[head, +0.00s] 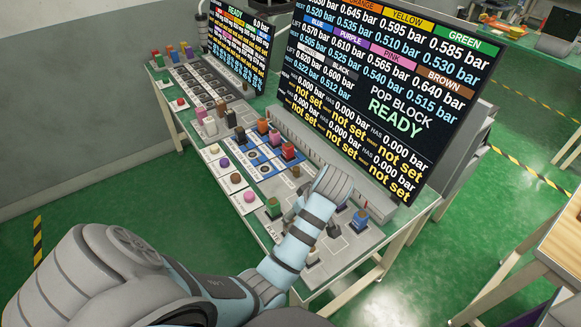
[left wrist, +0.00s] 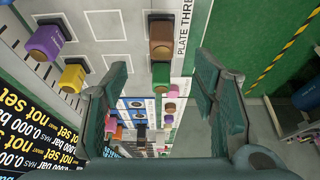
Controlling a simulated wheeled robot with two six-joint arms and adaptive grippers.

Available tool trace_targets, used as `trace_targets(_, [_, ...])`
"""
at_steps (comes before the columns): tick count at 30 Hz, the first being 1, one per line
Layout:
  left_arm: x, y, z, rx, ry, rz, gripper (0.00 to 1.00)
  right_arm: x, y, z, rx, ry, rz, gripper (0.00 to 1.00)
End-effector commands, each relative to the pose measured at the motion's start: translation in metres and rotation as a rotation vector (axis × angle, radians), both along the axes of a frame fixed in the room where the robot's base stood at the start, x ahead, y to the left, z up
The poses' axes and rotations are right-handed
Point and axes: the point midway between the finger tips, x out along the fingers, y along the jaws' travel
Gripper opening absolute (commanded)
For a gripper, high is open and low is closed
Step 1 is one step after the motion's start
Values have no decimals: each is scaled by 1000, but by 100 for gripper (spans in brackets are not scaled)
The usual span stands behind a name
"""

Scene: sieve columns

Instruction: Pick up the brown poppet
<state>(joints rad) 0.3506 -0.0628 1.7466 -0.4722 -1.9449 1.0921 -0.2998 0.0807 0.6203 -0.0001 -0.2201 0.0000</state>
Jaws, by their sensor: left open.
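In the left wrist view the brown poppet (left wrist: 160,38), a brown knob with a dark block behind it, stands on the pale plate (left wrist: 110,18) beside the lettering "PLATE THREE". A green poppet (left wrist: 161,76) is close to it on the same plate. My left gripper (left wrist: 163,72) is open, its two fingers well apart. The brown poppet shows between and beyond the fingers, with nothing held. In the head view my left wrist (head: 334,184) is over the right part of the bench and hides much of that plate; I cannot make out this brown poppet there.
A purple poppet (left wrist: 45,40) and a yellow poppet (left wrist: 73,76) stand beside the left finger in the wrist view. Several coloured blocks occupy the bench's blue plate (head: 250,152). A large display screen (head: 385,85) rises behind the bench. Green floor is open in front.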

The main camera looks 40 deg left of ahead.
Motion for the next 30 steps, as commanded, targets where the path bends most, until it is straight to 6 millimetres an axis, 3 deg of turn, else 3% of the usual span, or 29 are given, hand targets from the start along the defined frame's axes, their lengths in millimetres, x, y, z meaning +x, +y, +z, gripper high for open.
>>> trace_targets(3, [2, 13, -34, 2, 4, -1, 53, 0, 0, -9, 0, 1, 0, 40])
trace_targets(15, [8, 36, -97, 0, 4, -3, 53, 0, 0, -20, 0, 1, 0, 40])
trace_targets(23, [9, 39, -103, -1, 1, -4, 53, 0, 0, -20, 0, 1, 0, 40])
trace_targets(30, [9, 39, -102, -1, 0, -4, 17, 0, 0, -20, 1, 1, 0, 40])
